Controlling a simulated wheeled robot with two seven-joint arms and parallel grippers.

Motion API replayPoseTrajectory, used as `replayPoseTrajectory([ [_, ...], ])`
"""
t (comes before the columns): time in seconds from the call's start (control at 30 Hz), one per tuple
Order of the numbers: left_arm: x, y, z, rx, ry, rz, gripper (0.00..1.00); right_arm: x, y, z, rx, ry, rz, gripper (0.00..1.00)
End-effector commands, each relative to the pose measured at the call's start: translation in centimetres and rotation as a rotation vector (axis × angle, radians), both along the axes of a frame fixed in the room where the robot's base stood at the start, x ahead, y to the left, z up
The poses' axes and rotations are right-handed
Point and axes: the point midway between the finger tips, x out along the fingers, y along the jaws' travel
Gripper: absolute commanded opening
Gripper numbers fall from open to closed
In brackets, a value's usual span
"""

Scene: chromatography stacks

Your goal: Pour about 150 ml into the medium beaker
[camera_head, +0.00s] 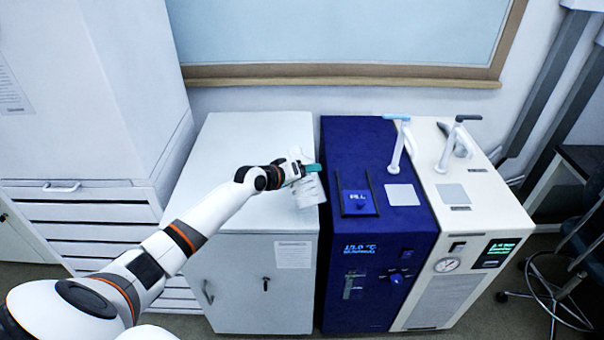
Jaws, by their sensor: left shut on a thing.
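My left gripper (299,172) reaches in from the left over the top of the white cabinet, near its right edge. It is shut on a clear beaker (308,191), which hangs just below and beside the fingers. The beaker is pale and small here, so its marks and any liquid in it cannot be made out. The blue machine (345,140) stands right of the beaker and has a white spout with a blue handle (397,117) above a pale square pad (402,195). My right gripper is not in view.
A white machine (470,200) with a black-handled spout (446,148) and a square pad (452,193) stands at the right. A blue plate marked FILL (358,203) lies between dark rails on the blue machine. The white cabinet (250,140) has a clear top behind my arm.

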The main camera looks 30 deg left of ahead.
Motion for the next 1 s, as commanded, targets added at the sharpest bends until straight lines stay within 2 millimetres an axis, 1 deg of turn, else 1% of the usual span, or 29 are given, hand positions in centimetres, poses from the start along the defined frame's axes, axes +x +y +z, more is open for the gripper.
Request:
replayPoseTrajectory([
  [0.03,0.1,0.0,0.3,-0.001,-0.006,0.001,0.28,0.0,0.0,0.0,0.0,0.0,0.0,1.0],
  [0.1,0.1,0.0,0.3,-0.001,-0.006,0.001,0.28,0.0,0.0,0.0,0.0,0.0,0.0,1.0],
  [0.4,0.2,0.1,-0.5,-0.069,0.042,0.002,0.28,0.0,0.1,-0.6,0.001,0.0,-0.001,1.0],
  [0.77,0.1,0.0,-0.5,-0.084,0.055,0.001,0.28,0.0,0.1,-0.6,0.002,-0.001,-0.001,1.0],
  [0.93,0.1,0.0,-0.8,-0.161,0.11,0.002,0.28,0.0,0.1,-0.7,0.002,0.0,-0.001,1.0],
  [1.0,0.1,0.0,-0.8,-0.165,0.114,0.001,0.28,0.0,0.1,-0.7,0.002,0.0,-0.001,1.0],
])
